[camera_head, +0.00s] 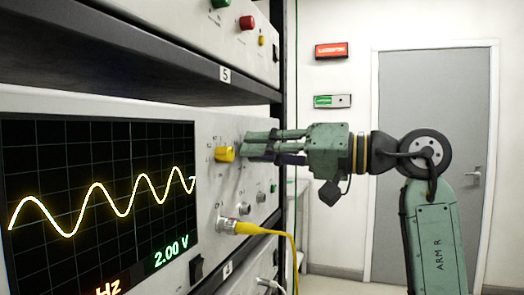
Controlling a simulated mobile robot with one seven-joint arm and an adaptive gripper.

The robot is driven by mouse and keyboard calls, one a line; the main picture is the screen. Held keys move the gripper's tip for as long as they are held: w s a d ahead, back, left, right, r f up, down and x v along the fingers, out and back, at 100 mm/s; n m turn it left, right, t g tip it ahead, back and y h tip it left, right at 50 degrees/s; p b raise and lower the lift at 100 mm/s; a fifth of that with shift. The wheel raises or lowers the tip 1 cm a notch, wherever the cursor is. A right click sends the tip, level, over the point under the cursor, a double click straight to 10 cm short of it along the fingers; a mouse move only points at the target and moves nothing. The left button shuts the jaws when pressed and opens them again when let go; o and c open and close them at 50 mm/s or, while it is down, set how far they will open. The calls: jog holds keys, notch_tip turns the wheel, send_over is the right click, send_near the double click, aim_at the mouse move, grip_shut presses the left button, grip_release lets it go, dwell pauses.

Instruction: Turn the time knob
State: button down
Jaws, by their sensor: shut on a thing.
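My gripper (243,144) reaches in from the right to the front panel of the oscilloscope-like instrument (206,128). Its fingers are shut at the panel on what appears to be a knob, which the fingers hide. A yellow knob (224,154) shows just left of the fingertips. I cannot tell whether the fingers touch it. The labels near the knobs are too small to read, so I cannot tell which is the time knob. The screen (100,200) shows a yellow wave and the green reading 2.00 V.
A yellow cable (277,233) plugs into the panel below my gripper. Small grey knobs (261,196) sit beside it. Another instrument (180,25) stands on the dark shelf (130,82) above. A black rack post (291,60) stands behind. A grey door (425,100) is at the back right.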

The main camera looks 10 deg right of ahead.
dwell(0.4)
jog(key=c, duration=1.5)
grip_release()
jog(key=shift+o, duration=0.2)
jog(key=v, duration=1.2)
jog(key=shift+s, duration=0.1)
